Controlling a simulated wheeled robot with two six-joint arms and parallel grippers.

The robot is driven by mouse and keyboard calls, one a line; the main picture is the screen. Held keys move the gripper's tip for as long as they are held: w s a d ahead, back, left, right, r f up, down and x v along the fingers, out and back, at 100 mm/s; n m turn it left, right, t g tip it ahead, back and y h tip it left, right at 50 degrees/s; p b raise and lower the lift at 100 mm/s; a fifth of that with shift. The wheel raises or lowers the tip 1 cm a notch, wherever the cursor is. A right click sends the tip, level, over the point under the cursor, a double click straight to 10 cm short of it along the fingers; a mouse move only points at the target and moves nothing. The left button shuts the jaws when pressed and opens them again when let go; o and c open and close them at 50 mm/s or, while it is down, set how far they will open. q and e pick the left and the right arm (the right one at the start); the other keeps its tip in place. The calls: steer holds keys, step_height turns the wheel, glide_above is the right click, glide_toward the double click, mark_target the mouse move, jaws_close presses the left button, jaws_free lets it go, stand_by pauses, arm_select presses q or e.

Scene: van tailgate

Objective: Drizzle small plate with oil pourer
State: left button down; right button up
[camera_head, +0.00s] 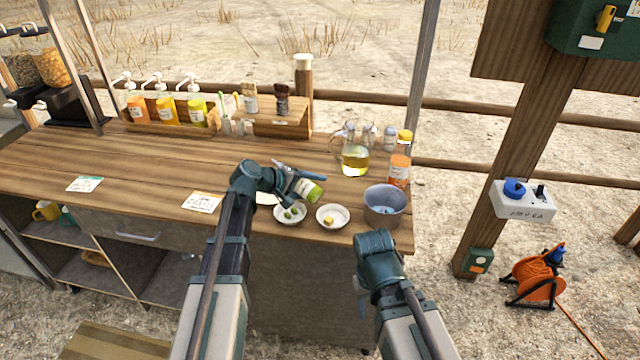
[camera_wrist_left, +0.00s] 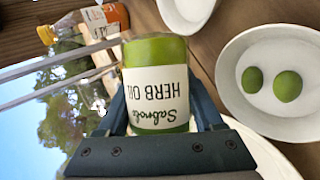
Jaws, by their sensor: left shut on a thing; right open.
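My left gripper (camera_head: 300,180) is shut on a green herb oil bottle (camera_head: 309,190) with a white label. The bottle is tilted to lying and held above the counter's front. Its label reads upside down in the left wrist view (camera_wrist_left: 156,95); no oil stream shows. A white plate (camera_head: 264,198) lies below and beside the gripper, mostly hidden by it; its rim shows in the left wrist view (camera_wrist_left: 268,152). My right gripper (camera_head: 374,240) is open and empty in front of the counter's right end; its fingertips are hard to make out.
Beside the plate stand a bowl with green olives (camera_head: 277,219), a bowl with a yellow piece (camera_head: 345,214) and a grey pot (camera_head: 384,207). Behind are a glass oil jug (camera_head: 355,161) and an orange bottle (camera_head: 399,165). The counter's left middle is mostly clear.

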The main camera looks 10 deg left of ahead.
arm_select(q)
steer(key=shift+s+r+p, duration=0.1)
steer(key=shift+r+p, duration=0.15)
steer(key=shift+p, duration=0.1)
steer(key=shift+s+d+r+m+t+y+p, duration=0.15)
steer(key=shift+r+m+t+y+p, duration=0.4)
steer(key=shift+m+y+p, duration=0.45)
steer(key=shift+a+m+t+y, duration=0.25)
steer(key=shift+m+y, duration=0.15)
steer(key=shift+y, duration=0.2)
steer(key=w+a+m+t+y+b, duration=0.1)
steer(key=m+y, duration=0.1)
steer(key=w+a+m+t+y+b, duration=0.1)
steer(key=a+t+b, duration=0.1)
steer(key=shift+w+a+f+m+y, duration=0.15)
steer(key=shift+w+a+m+y, duration=0.1)
steer(key=shift+w+m+y, duration=0.15)
steer(key=shift+w+a+r+m+t+y+b, duration=0.3)
steer(key=shift+a+m+t+y+b, duration=0.2)
steer(key=shift+m+t, duration=0.1)
